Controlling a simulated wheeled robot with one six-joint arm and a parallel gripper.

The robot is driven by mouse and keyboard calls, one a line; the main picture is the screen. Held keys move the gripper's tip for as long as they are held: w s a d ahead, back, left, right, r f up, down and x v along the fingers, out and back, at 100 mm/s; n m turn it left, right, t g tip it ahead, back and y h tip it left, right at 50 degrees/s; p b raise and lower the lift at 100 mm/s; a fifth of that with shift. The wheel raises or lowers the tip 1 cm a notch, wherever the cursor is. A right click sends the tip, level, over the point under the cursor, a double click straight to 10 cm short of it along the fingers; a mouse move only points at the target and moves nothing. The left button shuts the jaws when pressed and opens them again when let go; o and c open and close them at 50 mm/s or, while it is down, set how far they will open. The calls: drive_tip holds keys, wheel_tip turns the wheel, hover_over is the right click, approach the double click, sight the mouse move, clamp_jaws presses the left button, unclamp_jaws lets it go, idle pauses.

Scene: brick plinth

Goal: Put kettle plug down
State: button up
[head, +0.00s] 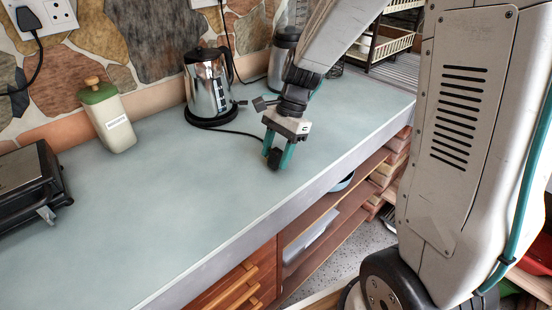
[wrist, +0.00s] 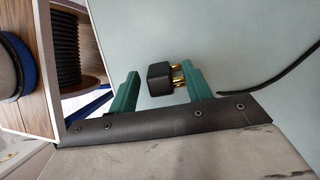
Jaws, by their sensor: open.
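The kettle plug (head: 274,158) is a small black block with brass pins. In the wrist view the plug (wrist: 159,79) lies on the pale blue-green counter between my gripper's two green fingers, with its pins toward the right finger. My gripper (head: 279,155) points down over the counter near its front edge, and its fingers (wrist: 160,90) are apart. The left finger is clear of the plug; the pins are close to the right finger, and I cannot tell if they touch. The steel kettle (head: 209,82) stands on its black base at the back, with a black cord (head: 235,131) running toward my gripper.
The counter (head: 150,210) is bare in the middle and front left. A green-topped canister (head: 112,122) and a black toaster (head: 30,185) stand at left. A wall socket (head: 48,14) is at upper left. Open shelves (head: 325,225) lie below the front edge.

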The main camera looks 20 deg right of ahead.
drive_tip(key=shift+x, duration=0.9)
clamp_jaws()
drive_tip(key=shift+r, duration=0.15)
